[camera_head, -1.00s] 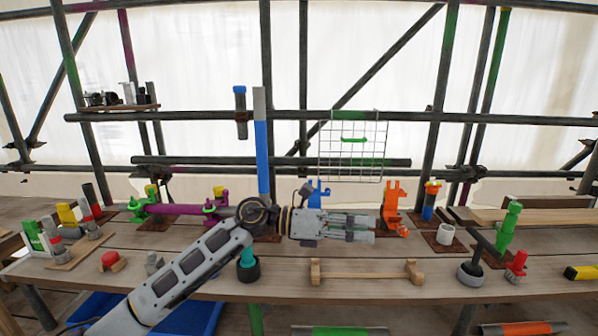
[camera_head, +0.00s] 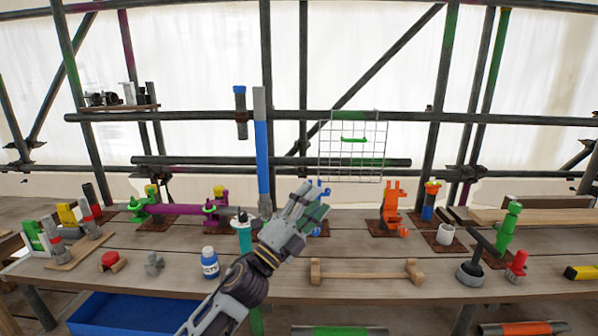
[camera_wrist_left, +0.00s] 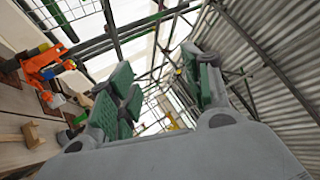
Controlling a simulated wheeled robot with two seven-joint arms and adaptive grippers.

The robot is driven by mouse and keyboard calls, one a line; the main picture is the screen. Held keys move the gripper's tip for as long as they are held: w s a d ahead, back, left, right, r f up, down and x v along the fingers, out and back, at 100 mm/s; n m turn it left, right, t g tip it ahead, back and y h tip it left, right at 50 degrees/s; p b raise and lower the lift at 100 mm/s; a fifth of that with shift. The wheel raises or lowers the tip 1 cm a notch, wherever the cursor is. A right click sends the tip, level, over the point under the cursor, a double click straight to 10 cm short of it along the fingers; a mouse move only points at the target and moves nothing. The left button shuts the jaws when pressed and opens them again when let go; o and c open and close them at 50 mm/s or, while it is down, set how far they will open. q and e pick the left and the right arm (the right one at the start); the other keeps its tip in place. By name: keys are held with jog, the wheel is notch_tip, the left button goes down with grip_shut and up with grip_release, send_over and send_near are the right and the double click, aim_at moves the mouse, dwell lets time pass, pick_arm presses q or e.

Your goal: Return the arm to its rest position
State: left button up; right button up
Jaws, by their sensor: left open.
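My left arm (camera_head: 240,282) comes in from the bottom of the head view and bends up over the middle of the bench. My left gripper (camera_head: 312,203) points up and to the right above the bench, in front of a blue part that it mostly hides. In the left wrist view its green-padded fingers (camera_wrist_left: 158,75) stand apart with nothing between them. My right gripper is in neither view.
The wooden bench (camera_head: 290,262) carries an orange clamp (camera_head: 393,210), a purple bar (camera_head: 180,209), a wooden cradle (camera_head: 366,273) and a blue-white bottle (camera_head: 209,263). A blue upright (camera_head: 262,155) stands behind my gripper. A blue bin (camera_head: 125,312) sits below.

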pick_arm(q)
jog(key=s+a+f+n+g+y, duration=0.1)
jog(key=a+f+n+y, duration=0.8)
jog(key=f, duration=0.3)
jog(key=s+a+f+n+g+y, duration=0.1)
jog(key=a+f+n+y, duration=0.6)
jog(key=a+f+n, duration=0.35)
jog(key=s+a+f+n+g, duration=0.2)
jog(key=s+f+g, duration=0.2)
jog(key=s+f, duration=0.3)
jog(key=s+a+f+n+g+y, duration=0.1)
jog(key=s+a+f+n+g, duration=0.15)
jog(key=s+f, duration=0.55)
jog(key=s+a+f+n+g, duration=0.1)
jog(key=s+f+g, duration=0.35)
jog(key=s, duration=0.55)
notch_tip(320, 180, down, 32)
jog(key=s+a+g, duration=0.1)
jog(key=s+a, duration=0.1)
jog(key=a, duration=0.1)
jog(key=s+a+f, duration=0.4)
jog(key=s+f, duration=0.6)
jog(key=s+a+f+g+y, duration=0.1)
jog(key=s+a+f, duration=0.2)
jog(key=s+f, duration=0.7)
jog(key=shift+s+a, duration=0.3)
jog(key=shift+a, duration=0.05)
